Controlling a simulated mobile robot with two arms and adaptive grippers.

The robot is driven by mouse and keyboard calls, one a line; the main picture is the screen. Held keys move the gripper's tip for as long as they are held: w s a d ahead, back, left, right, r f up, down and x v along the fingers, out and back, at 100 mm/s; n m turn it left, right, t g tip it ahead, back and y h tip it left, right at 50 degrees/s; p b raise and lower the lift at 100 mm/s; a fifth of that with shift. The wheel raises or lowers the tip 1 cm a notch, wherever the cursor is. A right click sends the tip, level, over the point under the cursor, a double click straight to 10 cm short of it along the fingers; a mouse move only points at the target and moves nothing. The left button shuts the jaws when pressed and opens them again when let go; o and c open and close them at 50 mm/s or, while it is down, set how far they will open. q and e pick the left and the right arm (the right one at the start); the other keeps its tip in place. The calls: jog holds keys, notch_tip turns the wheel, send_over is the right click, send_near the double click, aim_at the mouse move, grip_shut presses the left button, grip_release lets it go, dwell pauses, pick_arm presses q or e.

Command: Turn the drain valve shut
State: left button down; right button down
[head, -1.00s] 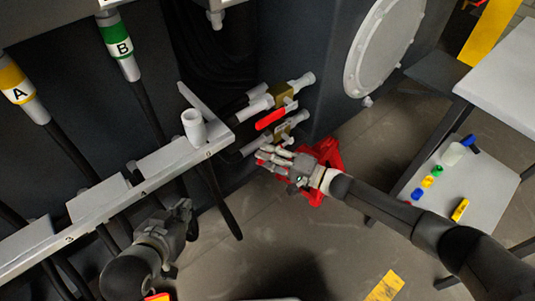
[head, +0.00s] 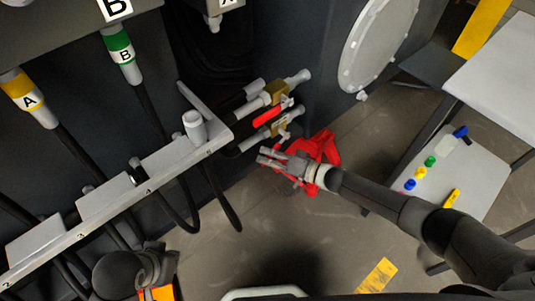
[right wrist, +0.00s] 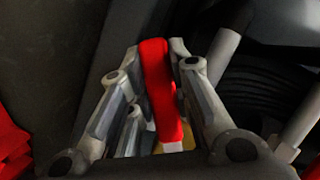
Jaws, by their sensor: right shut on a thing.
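Two pipe valves with brass bodies, an upper one (head: 277,91) and a lower one (head: 282,123), sit on the dark chassis side in the head view. A red lever (head: 268,116) shows at the upper valve. My right gripper (head: 262,155) is below the lower valve, its silver fingers close together. In the right wrist view a red lever (right wrist: 160,92) stands between the fingers, which are shut on it. The lever's base is partly hidden by the gripper. Which valve this lever belongs to is hard to tell in the head view.
A red object (head: 322,148) lies on the floor behind my right gripper. A bench (head: 480,165) with small coloured parts is at the right. A grey rail (head: 110,205) with hoses runs along the left. A round cover (head: 372,45) is at the upper right.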

jog(key=shift+d+f, duration=0.1)
jog(key=shift+f, duration=0.05)
jog(key=c, duration=1.3)
grip_release()
jog(key=v, duration=1.2)
